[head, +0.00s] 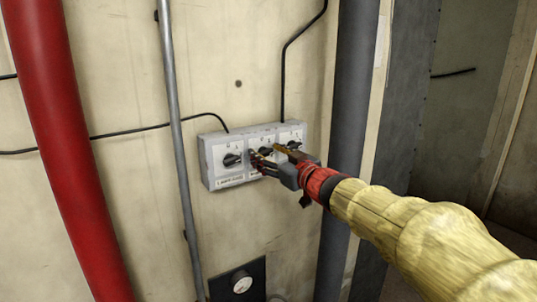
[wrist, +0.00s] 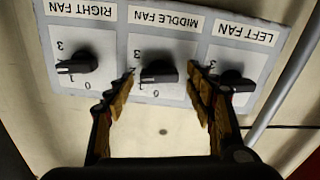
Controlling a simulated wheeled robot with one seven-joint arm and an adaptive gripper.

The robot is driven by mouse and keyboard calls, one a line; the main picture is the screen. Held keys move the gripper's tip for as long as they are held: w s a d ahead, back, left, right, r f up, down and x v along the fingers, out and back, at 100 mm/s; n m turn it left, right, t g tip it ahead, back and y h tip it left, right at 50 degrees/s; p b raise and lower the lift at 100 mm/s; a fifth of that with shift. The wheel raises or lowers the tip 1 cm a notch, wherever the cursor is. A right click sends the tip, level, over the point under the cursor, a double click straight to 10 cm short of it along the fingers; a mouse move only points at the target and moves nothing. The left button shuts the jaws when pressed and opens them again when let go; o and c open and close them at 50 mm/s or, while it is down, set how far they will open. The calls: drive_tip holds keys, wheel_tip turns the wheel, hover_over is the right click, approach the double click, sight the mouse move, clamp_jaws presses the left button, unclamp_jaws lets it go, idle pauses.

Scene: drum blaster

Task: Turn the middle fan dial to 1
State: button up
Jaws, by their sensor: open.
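The middle fan dial (wrist: 158,72) is a black knob under the label MIDDLE FAN, upside down in the wrist view. Its bar lies nearly level there, with a pale mark toward its left end; I cannot tell for sure which number it points at. My gripper (wrist: 161,80) is open, one finger on each side of this dial, with a gap visible at both sides. In the head view my gripper (head: 265,156) reaches the middle of the panel from the right and partly hides the middle dial (head: 265,151).
The grey panel (head: 210,173) also bears the left fan dial (head: 232,160) and the right fan dial (wrist: 76,63), close on either side. A grey pipe (wrist: 291,80) runs beside it.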

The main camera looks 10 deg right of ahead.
drive_tip(key=shift+c, duration=1.4)
drive_tip(key=c, duration=0.9)
drive_tip(key=n+b, duration=0.1)
drive_tip(key=n, duration=0.2)
drive_tip(key=shift+f+b, duration=0.1)
drive_tip(key=shift+b, duration=0.3)
drive_tip(key=shift+a+n+b, duration=0.1)
drive_tip(key=shift+n+b, duration=1.1)
drive_tip(key=shift+n, duration=1.2)
drive_tip(key=o, duration=1.1)
drive_tip(key=shift+c, duration=0.2)
